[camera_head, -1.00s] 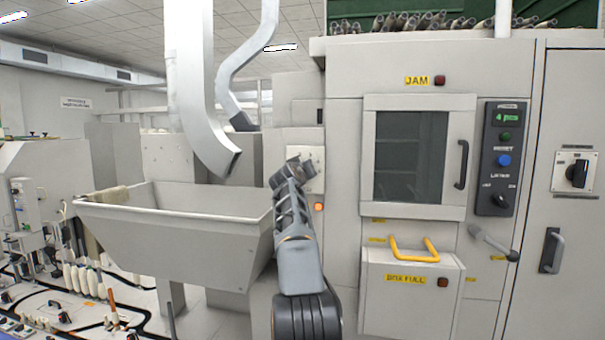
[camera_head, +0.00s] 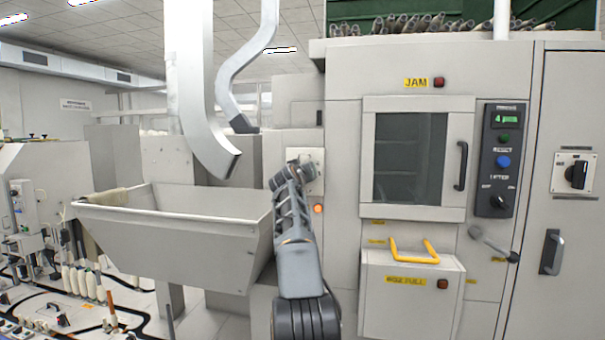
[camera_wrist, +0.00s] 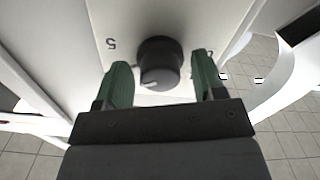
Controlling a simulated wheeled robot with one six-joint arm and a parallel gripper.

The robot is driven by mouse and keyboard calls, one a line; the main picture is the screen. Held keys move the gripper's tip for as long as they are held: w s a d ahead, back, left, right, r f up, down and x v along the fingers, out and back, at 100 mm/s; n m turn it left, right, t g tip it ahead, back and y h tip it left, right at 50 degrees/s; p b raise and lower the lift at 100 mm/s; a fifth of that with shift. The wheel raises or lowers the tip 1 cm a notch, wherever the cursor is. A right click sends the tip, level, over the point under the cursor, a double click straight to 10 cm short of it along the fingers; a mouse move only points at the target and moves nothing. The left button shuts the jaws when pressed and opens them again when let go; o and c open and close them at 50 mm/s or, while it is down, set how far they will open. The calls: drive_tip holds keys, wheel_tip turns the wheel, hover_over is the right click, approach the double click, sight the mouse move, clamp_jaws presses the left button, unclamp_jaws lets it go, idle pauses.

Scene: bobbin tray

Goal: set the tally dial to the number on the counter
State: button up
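The tally dial (camera_wrist: 160,60) is a round black knob on a pale plate in the wrist view. A light pointer mark shows on its lower edge, towards the lower left. A "5" is printed left of it and another, partly hidden figure to the right. My gripper (camera_wrist: 161,66) is open, its green fingers on either side of the knob with gaps between. In the head view my gripper (camera_head: 292,174) is in front of the dial's plate (camera_head: 317,160) and hides most of the knob. The counter (camera_head: 505,119) is a green display reading "4", followed by small letters.
A large grey hopper (camera_head: 170,235) stands left of my arm. A lit orange lamp (camera_head: 318,209) is below the dial plate. To the right are a windowed door (camera_head: 410,158), a box with a yellow handle (camera_head: 414,252) and a lever (camera_head: 493,243).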

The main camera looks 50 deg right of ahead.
drive_tip(key=shift+a, duration=0.1)
drive_tip(key=b+v, duration=0.7)
drive_tip(key=v, duration=0.6)
drive_tip(key=shift+s+a, duration=0.2)
drive_tip(key=shift+a, duration=0.1)
drive_tip(key=a+f+n+y+p, duration=0.1)
drive_tip(key=a+f+y+p, duration=0.2)
drive_tip(key=a+p, duration=0.25)
drive_tip(key=s+a+f+n+g+y+p, duration=0.1)
drive_tip(key=a+f+n+y+p, duration=0.2)
drive_tip(key=a, duration=0.4)
drive_tip(key=a+f+y+p, duration=0.2)
drive_tip(key=a+y+p, duration=0.1)
drive_tip(key=a+p, duration=0.25)
drive_tip(key=s+a+f+n+g+y+p, duration=0.3)
drive_tip(key=s+a+f+y+p, duration=0.3)
drive_tip(key=s+a+f+p, duration=0.4)
drive_tip(key=s+a+f+g, duration=0.1)
drive_tip(key=s+a, duration=0.5)
drive_tip(key=shift+a+f+n+g, duration=0.2)
drive_tip(key=shift+f+n+g, duration=0.15)
drive_tip(key=shift+n+g, duration=0.05)
